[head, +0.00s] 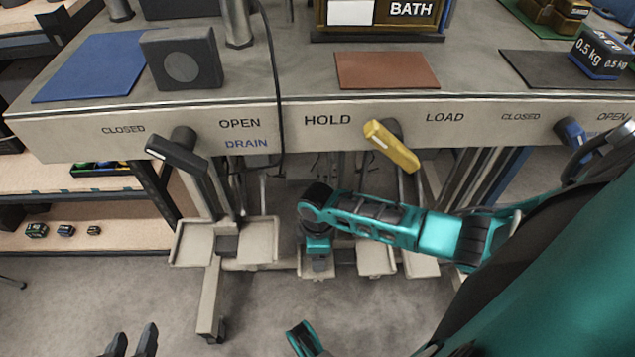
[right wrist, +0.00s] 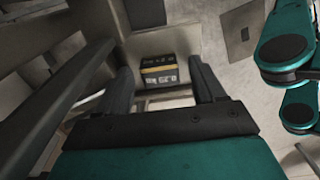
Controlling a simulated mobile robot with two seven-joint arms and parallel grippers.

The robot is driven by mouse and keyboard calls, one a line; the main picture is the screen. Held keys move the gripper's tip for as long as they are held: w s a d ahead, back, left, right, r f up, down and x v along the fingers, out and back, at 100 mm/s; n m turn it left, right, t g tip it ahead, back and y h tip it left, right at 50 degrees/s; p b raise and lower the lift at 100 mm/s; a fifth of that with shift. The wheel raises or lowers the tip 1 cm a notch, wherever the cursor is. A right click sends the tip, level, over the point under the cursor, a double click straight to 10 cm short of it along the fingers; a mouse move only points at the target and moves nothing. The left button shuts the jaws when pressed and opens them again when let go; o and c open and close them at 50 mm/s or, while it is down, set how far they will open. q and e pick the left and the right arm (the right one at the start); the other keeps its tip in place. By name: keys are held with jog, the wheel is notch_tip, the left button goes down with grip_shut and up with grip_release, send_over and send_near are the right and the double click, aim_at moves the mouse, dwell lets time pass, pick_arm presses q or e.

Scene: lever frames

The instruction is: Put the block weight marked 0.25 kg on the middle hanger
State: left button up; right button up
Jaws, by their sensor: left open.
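The block weight marked 0.25 (right wrist: 158,71) is black with a yellow label, its marking upside down in the right wrist view. It rests on a pale square pan (right wrist: 150,42). My right gripper (right wrist: 161,78) is open, with a finger on either side of the block and gaps showing. In the head view this gripper (head: 319,258) points down under the bench, over a pale hanger pan (head: 318,274) below the HOLD marking; the block cannot be made out there. My left gripper (head: 131,341) is open and empty at the bottom left, over the floor.
The bench front (head: 330,118) carries a black lever (head: 176,155), a yellow lever (head: 391,146) and a blue lever (head: 572,134). More pans (head: 376,262) hang beside the right gripper. A 0.5 kg block (head: 600,55) stands on the bench. Small blocks (head: 65,230) lie on the left shelf.

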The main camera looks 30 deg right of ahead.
notch_tip(320, 180, up, 7)
jog(key=p, duration=0.3)
jog(key=shift+r+p, duration=0.1)
jog(key=shift+p, duration=0.25)
jog(key=shift+a+r, duration=0.1)
jog(key=shift+r, duration=0.15)
jog(key=s+a+r+m+t+y, duration=0.1)
jog(key=s+a+m+t+y, duration=0.25)
jog(key=a, duration=0.55)
pick_arm(q)
jog(key=shift+s+a+r, duration=0.1)
jog(key=shift+a+r, duration=0.05)
jog(key=shift+r, duration=0.5)
jog(key=shift+s+a+r, duration=0.1)
jog(key=shift+a+r, duration=0.05)
jog(key=shift+r, duration=0.45)
pick_arm(e)
notch_tip(320, 180, up, 10)
jog(key=s+m+t, duration=0.1)
jog(key=m+t, duration=0.4)
jog(key=t, duration=0.2)
jog(key=shift+s+d+f, duration=0.2)
jog(key=shift+s+d, duration=0.05)
jog(key=shift+d, duration=0.15)
jog(key=shift+h, duration=0.25)
